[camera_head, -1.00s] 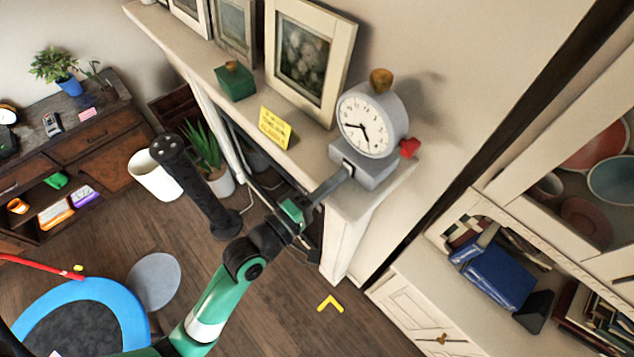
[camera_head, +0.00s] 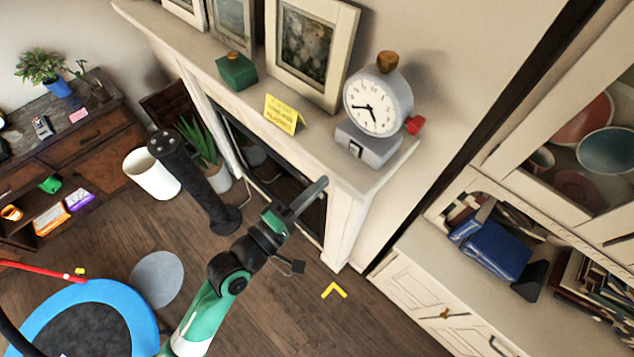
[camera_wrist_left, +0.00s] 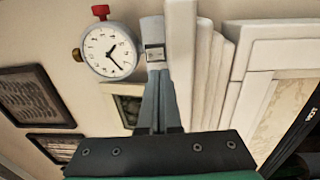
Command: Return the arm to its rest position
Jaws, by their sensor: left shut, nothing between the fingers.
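My left arm, green and black, reaches up from the bottom of the head view. Its gripper (camera_head: 322,182) is shut and empty, in front of the mantel's right end and below the clock. The grey clock (camera_head: 378,110) with a round white dial stands on the mantel (camera_head: 325,150). The gripper is apart from it in the head view. In the left wrist view the shut fingers (camera_wrist_left: 158,78) point toward the mantel, and the clock (camera_wrist_left: 108,50) shows to their left. My right gripper is not in view.
A yellow note (camera_head: 283,113), a green box (camera_head: 236,71) and picture frames (camera_head: 308,48) stand on the mantel. A black column (camera_head: 195,182), a white bin (camera_head: 152,174) and a blue-rimmed round trampoline (camera_head: 140,310) stand left. A cabinet (camera_head: 425,285) stands right.

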